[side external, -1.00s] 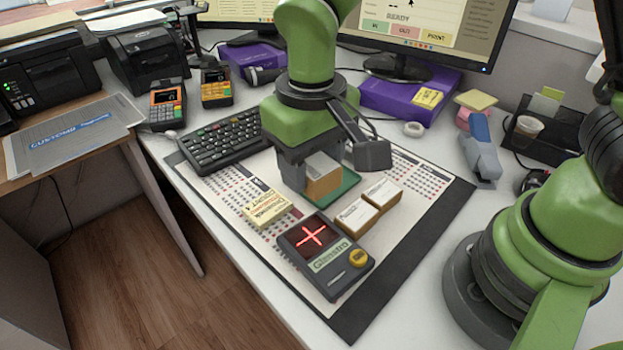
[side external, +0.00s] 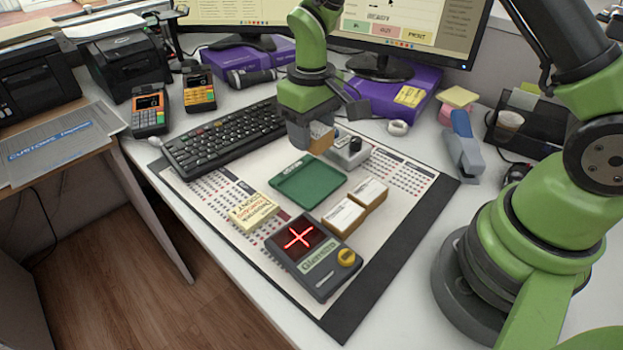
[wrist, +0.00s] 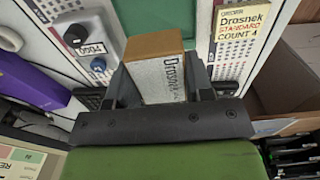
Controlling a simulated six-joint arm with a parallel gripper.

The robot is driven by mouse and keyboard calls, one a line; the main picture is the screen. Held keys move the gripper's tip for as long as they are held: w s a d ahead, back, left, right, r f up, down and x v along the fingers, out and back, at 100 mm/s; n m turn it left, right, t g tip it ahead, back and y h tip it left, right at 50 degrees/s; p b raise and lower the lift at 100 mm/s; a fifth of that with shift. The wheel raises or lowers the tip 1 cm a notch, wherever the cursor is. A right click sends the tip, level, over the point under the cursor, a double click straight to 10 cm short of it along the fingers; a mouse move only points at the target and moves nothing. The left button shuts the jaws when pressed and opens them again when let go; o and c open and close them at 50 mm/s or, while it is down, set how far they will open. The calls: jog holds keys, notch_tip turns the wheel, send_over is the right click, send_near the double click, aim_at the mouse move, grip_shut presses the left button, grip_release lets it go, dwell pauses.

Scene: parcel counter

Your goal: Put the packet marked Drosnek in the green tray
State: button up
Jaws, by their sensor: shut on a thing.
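My gripper (side external: 308,140) is shut on a brown packet with a pale printed face (side external: 321,138). In the wrist view the packet (wrist: 160,78) sits between the fingers, and its label reads Drosnek. The gripper holds it above the mat, behind the green tray (side external: 308,184). The tray is empty in the side view; part of it shows beyond the packet in the wrist view (wrist: 155,18). Two similar pale-faced packets, one (side external: 343,216) and another (side external: 369,192), stand right of the tray; their labels are too small to read.
A yellow card block (side external: 254,212) left of the tray reads Drosnek, Standard, Count 4 in the wrist view (wrist: 241,24). A dark device (side external: 313,255) with a lit red cross lies in front.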

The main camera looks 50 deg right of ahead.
aim_at(312, 184)
notch_tip(312, 184, down, 10)
jog(key=shift+d+r, duration=0.15)
dwell(0.4)
jog(key=o, duration=1)
jog(key=shift+c, duration=0.2)
